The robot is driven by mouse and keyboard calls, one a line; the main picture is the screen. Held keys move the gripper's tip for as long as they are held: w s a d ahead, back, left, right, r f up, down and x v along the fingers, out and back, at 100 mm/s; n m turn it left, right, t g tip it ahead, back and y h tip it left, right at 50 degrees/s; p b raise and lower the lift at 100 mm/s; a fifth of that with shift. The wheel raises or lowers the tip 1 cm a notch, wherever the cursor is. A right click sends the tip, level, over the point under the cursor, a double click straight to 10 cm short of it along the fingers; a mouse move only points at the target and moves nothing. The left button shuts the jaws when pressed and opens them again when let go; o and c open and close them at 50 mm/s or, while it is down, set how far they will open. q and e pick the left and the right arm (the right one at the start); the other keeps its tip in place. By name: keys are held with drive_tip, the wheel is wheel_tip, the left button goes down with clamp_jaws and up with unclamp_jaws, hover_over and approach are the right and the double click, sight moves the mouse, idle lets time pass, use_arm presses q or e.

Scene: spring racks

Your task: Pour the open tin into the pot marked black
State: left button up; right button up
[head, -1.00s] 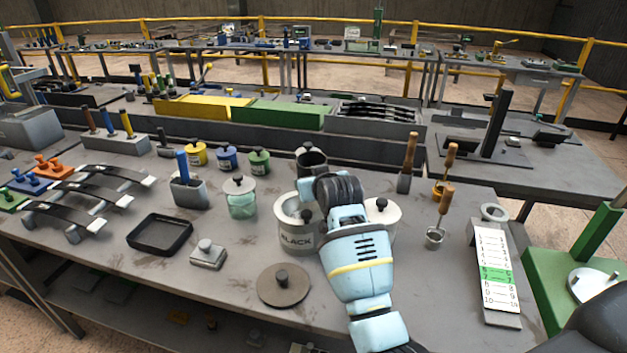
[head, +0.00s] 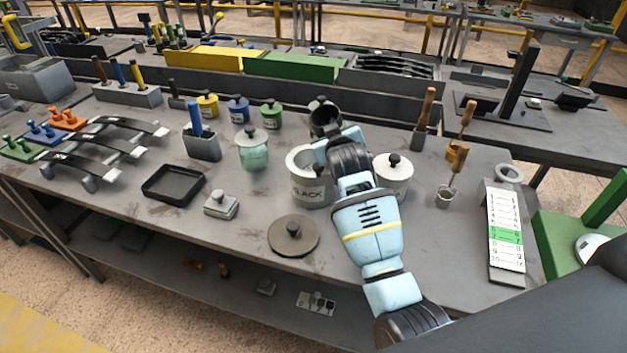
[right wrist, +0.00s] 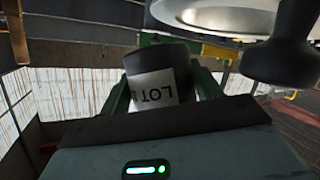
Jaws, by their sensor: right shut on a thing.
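The pot marked BLACK (head: 308,190) is light grey and stands open on the bench; its label is partly covered by my arm. The open tin (head: 325,119) is a dark cylinder at the far side of the pot, above its rim, its dark mouth tilted towards the camera. My right gripper (head: 330,135) is shut on it. In the right wrist view the tin (right wrist: 158,75) shows a white LOT label, upside down, between green fingers. I cannot tell whether anything is flowing out. My left gripper is not in view.
A lidded white pot (head: 393,178) stands close right of the marked pot. A round grey lid (head: 293,236) lies in front. A pale green jar (head: 253,152), black tray (head: 174,184) and small grey block (head: 221,205) stand left. A numbered board (head: 505,230) lies right.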

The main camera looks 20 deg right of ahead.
drive_tip(key=shift+r, duration=0.1)
idle(0.3)
drive_tip(key=shift+d+r+n, duration=0.1)
drive_tip(key=shift+r+n, duration=0.05)
drive_tip(key=shift+n, duration=0.15)
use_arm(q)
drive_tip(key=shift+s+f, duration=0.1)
use_arm(e)
drive_tip(key=shift+w+d+r+n+t+h, duration=0.1)
drive_tip(key=shift+d+r+n+t+h, duration=0.05)
drive_tip(key=shift+r+n+t+h, duration=0.2)
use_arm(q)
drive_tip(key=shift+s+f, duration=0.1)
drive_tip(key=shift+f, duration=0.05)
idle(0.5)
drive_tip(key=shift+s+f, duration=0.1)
use_arm(e)
drive_tip(key=shift+d+r+n+t+h, duration=0.1)
drive_tip(key=shift+r+n+t+h, duration=0.05)
drive_tip(key=shift+n+t+h, duration=0.15)
use_arm(q)
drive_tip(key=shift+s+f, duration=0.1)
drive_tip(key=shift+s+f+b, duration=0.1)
drive_tip(key=shift+b, duration=0.2)
use_arm(e)
drive_tip(key=shift+r+n+t, duration=0.25)
drive_tip(key=shift+n+t, duration=0.1)
drive_tip(key=shift+n, duration=0.1)
